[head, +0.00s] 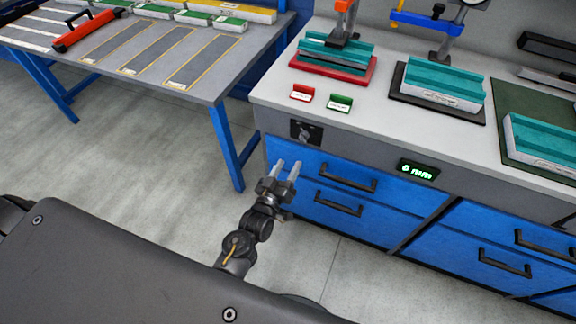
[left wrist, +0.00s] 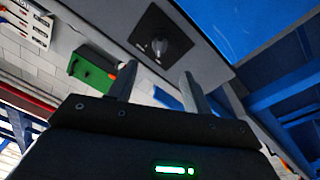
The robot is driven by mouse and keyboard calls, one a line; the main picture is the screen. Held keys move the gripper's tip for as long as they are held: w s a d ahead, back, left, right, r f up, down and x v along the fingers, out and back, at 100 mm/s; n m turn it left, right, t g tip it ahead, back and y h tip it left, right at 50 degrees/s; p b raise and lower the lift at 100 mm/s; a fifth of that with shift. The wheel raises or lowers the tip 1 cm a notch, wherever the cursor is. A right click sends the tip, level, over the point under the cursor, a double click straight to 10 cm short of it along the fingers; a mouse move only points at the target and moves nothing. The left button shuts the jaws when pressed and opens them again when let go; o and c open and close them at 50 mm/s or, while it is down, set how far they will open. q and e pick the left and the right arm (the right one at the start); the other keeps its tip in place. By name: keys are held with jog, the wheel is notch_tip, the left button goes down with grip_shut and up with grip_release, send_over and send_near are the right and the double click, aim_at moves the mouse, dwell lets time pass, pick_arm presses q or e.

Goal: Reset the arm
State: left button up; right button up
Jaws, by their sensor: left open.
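My left gripper (head: 287,170) is open and empty in front of the blue workbench drawers, below the benchtop's front edge. Its arm (head: 240,245) reaches up from the bottom of the head view. In the left wrist view, the two fingers (left wrist: 155,85) stand apart with nothing between them. A dark rotary knob on a black plate (head: 306,132) is on the bench's front panel, just beyond the fingertips in the picture. It also shows in the left wrist view (left wrist: 160,42). My right gripper is not in view.
The workbench top (head: 385,110) holds a red fixture (head: 335,68), teal-topped blocks (head: 440,85), and small red (head: 302,93) and green (head: 340,103) signs. Drawer handles (head: 347,178) stick out. A grey table (head: 60,60) stands left. Open floor (head: 130,170) lies between.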

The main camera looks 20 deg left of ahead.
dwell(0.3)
pick_arm(q)
jog(key=s+f+m+g, duration=0.1)
jog(key=s+f+g, duration=0.25)
jog(key=f, duration=0.55)
jog(key=s+d+f+m+g, duration=0.1)
jog(key=s+f+m+g, duration=0.3)
jog(key=f, duration=0.6)
jog(key=s+f+n+g, duration=0.1)
jog(key=s+f+g, duration=0.1)
jog(key=s+f, duration=0.55)
jog(key=s+a+f+m+g, duration=0.1)
jog(key=s+a+f, duration=0.3)
jog(key=s, duration=0.6)
jog(key=s+a+f+g+y, duration=0.1)
jog(key=s+a+f+g, duration=0.3)
jog(key=s+f, duration=0.3)
jog(key=s+a+f+m+g+y, duration=0.1)
jog(key=s+a+f+g, duration=0.2)
jog(key=s, duration=1)
jog(key=shift+a+f+m, duration=0.3)
jog(key=shift+a+f, duration=0.15)
jog(key=shift+f, duration=1.15)
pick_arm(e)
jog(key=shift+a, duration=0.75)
pick_arm(q)
jog(key=shift+w, duration=0.1)
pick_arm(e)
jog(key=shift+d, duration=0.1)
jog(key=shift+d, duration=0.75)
